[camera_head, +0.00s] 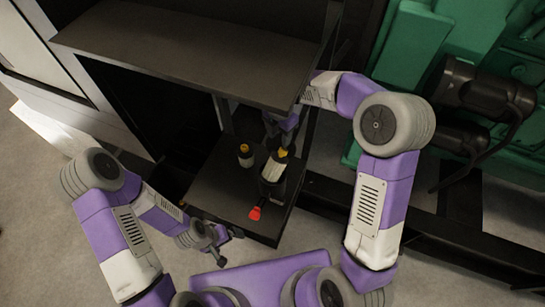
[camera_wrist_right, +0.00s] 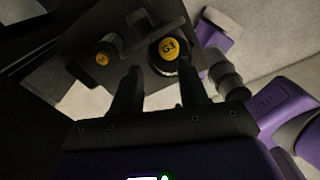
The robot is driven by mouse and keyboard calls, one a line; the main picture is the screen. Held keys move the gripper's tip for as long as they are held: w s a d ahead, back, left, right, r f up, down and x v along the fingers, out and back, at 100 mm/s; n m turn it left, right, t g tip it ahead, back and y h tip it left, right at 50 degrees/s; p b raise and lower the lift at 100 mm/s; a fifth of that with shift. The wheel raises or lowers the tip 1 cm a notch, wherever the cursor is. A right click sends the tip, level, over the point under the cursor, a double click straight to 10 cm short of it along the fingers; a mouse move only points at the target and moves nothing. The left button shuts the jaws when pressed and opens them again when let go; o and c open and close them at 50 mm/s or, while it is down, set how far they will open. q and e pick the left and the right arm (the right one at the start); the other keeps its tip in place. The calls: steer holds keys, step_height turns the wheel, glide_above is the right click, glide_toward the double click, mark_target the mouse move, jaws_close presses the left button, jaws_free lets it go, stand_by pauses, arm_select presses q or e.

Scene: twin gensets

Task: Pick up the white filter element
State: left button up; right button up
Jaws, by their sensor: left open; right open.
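The white filter element (camera_head: 273,170) stands on the lower shelf board of the dark cabinet. It has a yellow top, and dark parts surround its lower end. In the right wrist view a yellow top marked "G1" (camera_wrist_right: 169,48) shows ahead of the fingers, slightly right of their middle. My right gripper (camera_wrist_right: 161,82) is open and empty, with its two dark fingers apart. In the head view it is above and behind the filter, partly hidden under the upper shelf. My left gripper (camera_head: 222,248) is open and empty, in front of the cabinet, away from the filter.
A red-tipped item (camera_head: 255,213) lies near the board's front. The upper shelf (camera_head: 200,50) overhangs. Green machinery (camera_head: 430,50) stands at right.

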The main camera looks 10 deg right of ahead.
mark_target(282, 150)
steer(key=shift+s+d+f, duration=0.1)
steer(key=shift+s+f, duration=0.25)
steer(key=shift+s, duration=0.25)
steer(key=shift+s+f, duration=0.3)
steer(key=shift+s, duration=0.25)
steer(key=f, duration=0.2)
steer(key=w+f, duration=0.1)
steer(key=f, duration=0.1)
steer(key=shift+w+d, duration=0.1)
steer(key=shift+d, duration=0.1)
steer(key=shift+f, duration=0.1)
steer(key=shift+s, duration=0.3)
steer(key=shift+w, duration=0.15)
steer(key=c, duration=0.4)
jaws_close()
arm_select(q)
steer(key=shift+s+r, duration=0.2)
steer(key=shift+s, duration=0.45)
